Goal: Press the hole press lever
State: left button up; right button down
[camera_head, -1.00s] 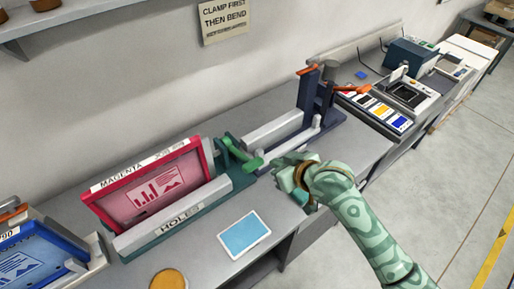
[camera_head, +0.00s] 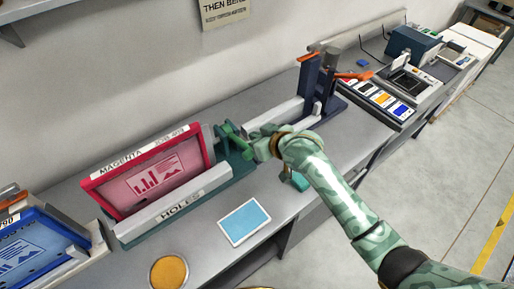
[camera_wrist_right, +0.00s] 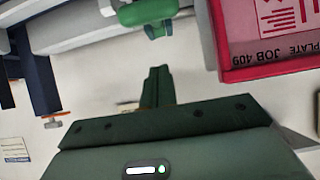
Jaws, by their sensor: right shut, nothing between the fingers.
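The hole press (camera_head: 172,205), marked HOLES, stands on the bench with a magenta-framed plate (camera_head: 150,178) standing in it. Its green lever (camera_head: 230,137) is at the right end and slants down toward the front right. In the right wrist view the green lever handle (camera_wrist_right: 150,12) is at the top, beyond my fingertips, with a gap in the picture. My right gripper (camera_head: 256,148) is shut and empty, close beside the lever's end. I cannot tell whether it touches. It also shows in the right wrist view (camera_wrist_right: 157,72). My left gripper is not in view.
A blue card (camera_head: 244,222) and an orange disc (camera_head: 169,272) lie in front of the press. A blue-framed plate (camera_head: 35,250) is at the left. A bending tool with a dark upright (camera_head: 318,88) stands behind my right arm.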

jog(key=shift+x, duration=1.05)
jog(key=shift+s+d+f, duration=0.2)
jog(key=shift+s+f, duration=0.05)
jog(key=shift+f, duration=0.35)
jog(key=shift+s+d+f, duration=0.15)
jog(key=shift+s+f, duration=0.05)
jog(key=shift+f, duration=0.45)
jog(key=shift+s+d+f, duration=0.15)
jog(key=shift+s+f, duration=0.05)
jog(key=shift+f, duration=0.35)
